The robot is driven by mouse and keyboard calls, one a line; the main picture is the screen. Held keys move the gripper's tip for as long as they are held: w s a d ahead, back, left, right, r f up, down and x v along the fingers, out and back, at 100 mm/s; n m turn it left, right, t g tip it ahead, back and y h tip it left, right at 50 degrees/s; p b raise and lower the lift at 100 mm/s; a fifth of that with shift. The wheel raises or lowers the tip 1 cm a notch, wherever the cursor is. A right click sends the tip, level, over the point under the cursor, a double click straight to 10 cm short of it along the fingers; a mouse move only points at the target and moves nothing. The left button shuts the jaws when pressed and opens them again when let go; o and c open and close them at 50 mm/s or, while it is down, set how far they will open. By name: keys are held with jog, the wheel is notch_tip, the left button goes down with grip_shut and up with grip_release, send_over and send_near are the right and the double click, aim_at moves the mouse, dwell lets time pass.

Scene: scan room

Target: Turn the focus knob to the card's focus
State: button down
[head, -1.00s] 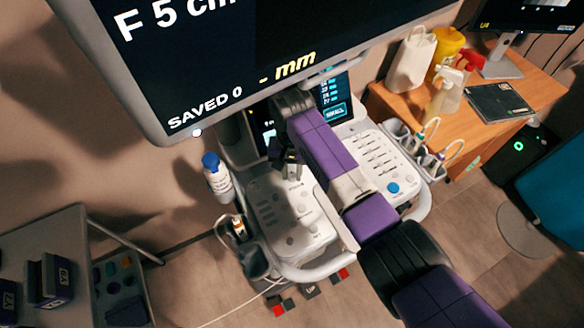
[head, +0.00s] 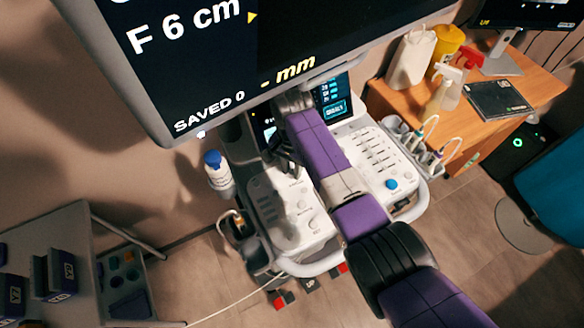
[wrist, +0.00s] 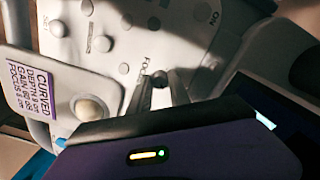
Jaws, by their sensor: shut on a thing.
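In the wrist view my gripper (wrist: 163,88) is shut on the small dark focus knob (wrist: 159,77), with the printed word FOCUS beside it on the white console panel (wrist: 125,62). In the head view my gripper (head: 286,162) is over the left part of the console (head: 300,222); the arm hides the knob there. The big screen (head: 210,60) reads "F 6 cm", with a yellow arrow to its right, and "SAVED 0". The card (wrist: 30,92) on the panel is headed CURVED and lists depth, gain and focus; its focus number is too small to read surely.
A white ball-like control (wrist: 88,108) lies near the card, with several other knobs and buttons around. A bottle with a blue cap (head: 217,172) hangs left of the console. Probes sit in holders (head: 425,150) on its right. A wooden desk (head: 470,122) stands beyond.

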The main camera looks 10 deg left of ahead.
aim_at(292, 172)
jog(key=shift+w+r, duration=0.1)
jog(key=c, duration=1.2)
grip_release()
jog(key=shift+r+b, duration=0.45)
jog(key=shift+r, duration=3.4)
